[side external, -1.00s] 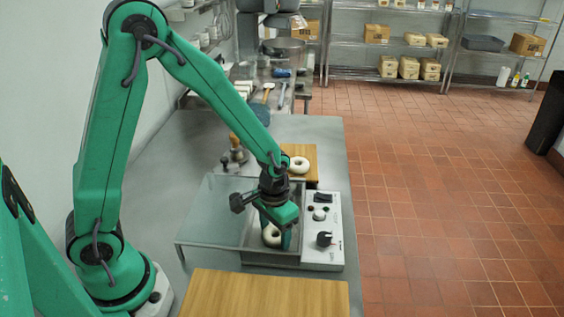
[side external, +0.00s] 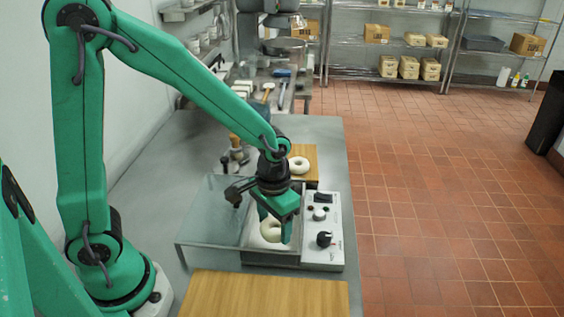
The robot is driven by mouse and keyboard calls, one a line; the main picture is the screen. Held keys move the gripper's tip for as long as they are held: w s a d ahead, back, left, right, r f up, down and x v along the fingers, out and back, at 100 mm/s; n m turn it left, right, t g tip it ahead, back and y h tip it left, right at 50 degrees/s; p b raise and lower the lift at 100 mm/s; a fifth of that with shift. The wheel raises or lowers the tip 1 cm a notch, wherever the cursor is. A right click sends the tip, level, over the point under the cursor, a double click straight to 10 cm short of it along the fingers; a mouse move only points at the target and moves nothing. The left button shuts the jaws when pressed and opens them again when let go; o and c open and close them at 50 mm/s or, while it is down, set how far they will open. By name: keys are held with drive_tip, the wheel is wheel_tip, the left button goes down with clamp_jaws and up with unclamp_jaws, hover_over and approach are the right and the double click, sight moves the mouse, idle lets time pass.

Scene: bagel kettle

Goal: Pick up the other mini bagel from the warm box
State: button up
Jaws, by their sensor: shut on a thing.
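A white mini bagel (side external: 271,232) is between the fingers of my gripper (side external: 274,228), which is shut on it. The bagel shows just above the opening of the metal warm box (side external: 258,258); how far it is above the floor of the box is hard to tell. Another white mini bagel (side external: 299,165) lies on a small wooden board (side external: 305,179) behind the box. The clear lid (side external: 208,215) of the box stands out to the left.
A control panel (side external: 322,230) with knobs is on the right side of the box. A large wooden board (side external: 265,292) lies in front. A wooden-handled tool (side external: 237,150) stands behind the lid. Bare steel table (side external: 170,170) is at the left.

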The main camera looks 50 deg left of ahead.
drive_tip(key=s+d+r, duration=0.5)
drive_tip(key=d, duration=0.1)
drive_tip(key=shift+s+d, duration=0.25)
drive_tip(key=shift+w, duration=0.1)
idle(0.5)
